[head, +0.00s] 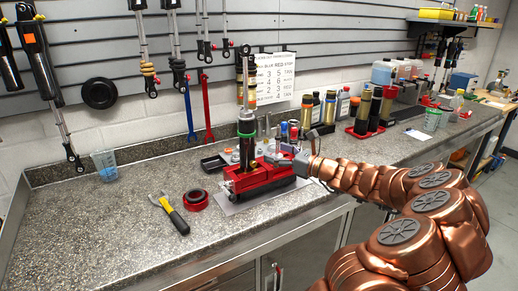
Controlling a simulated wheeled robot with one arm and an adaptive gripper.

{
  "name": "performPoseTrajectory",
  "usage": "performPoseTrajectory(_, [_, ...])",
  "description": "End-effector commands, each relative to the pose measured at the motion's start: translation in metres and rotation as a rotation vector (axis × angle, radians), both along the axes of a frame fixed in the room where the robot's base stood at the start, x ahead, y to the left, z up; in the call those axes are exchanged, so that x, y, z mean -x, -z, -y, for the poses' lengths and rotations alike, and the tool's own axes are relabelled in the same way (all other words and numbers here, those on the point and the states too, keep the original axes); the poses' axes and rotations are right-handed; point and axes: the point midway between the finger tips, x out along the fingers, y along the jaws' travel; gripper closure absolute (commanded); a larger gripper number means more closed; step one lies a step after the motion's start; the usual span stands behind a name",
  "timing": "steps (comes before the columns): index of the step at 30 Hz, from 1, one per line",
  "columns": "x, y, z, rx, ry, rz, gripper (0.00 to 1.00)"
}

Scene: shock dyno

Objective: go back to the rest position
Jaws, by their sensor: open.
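My copper-coloured arm reaches in from the right over the grey speckled counter (100,225). My gripper (283,158), small and dark grey in this view, is at the right side of the red vise (262,180), just above its top. The gap between its fingers is too small to see clearly. Whether my gripper touches the vise cannot be told.
A yellow-handled tool (172,215) and a red ring (195,200) lie left of the vise. A measuring cup (104,165) stands at the back left. Several bottles and canisters (362,112) crowd the back right. The counter's front left is clear.

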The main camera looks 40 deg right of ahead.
Motion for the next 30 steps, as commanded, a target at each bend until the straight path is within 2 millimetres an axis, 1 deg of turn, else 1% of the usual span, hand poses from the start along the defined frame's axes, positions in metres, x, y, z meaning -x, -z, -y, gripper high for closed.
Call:
performPoseTrajectory(7, [-0.001, -0.001, -0.002, 0.004, -0.005, 0.0, 0.17])
performPoseTrajectory(9, [-0.002, -0.003, -0.012, 0.023, -0.026, 0.002, 0.17])
performPoseTrajectory(11, [-0.005, -0.007, -0.029, 0.056, -0.064, 0.005, 0.17])
performPoseTrajectory(14, [-0.009, -0.016, -0.076, 0.152, -0.168, 0.012, 0.17])
performPoseTrajectory(15, [-0.009, -0.019, -0.098, 0.2, -0.22, 0.018, 0.17])
performPoseTrajectory(17, [-0.007, -0.024, -0.136, 0.284, -0.306, 0.028, 0.17])
performPoseTrajectory(18, [-0.004, -0.026, -0.16, 0.341, -0.364, 0.037, 0.17])
performPoseTrajectory(20, [0.003, -0.025, -0.197, 0.426, -0.455, 0.047, 0.17])
performPoseTrajectory(21, [0.01, -0.025, -0.221, 0.484, -0.518, 0.058, 0.17])
performPoseTrajectory(23, [0.023, -0.023, -0.256, 0.576, -0.615, 0.073, 0.17])
performPoseTrajectory(24, [0.033, -0.02, -0.278, 0.638, -0.68, 0.087, 0.17])
performPoseTrajectory(26, [0.052, -0.015, -0.31, 0.736, -0.784, 0.108, 0.17])
performPoseTrajectory(27, [0.066, -0.01, -0.33, 0.802, -0.856, 0.123, 0.17])
performPoseTrajectory(29, [0.089, 0.0, -0.355, 0.899, -0.964, 0.143, 0.17])
performPoseTrajectory(30, [0.105, 0.006, -0.369, 0.966, -1.034, 0.158, 0.17])
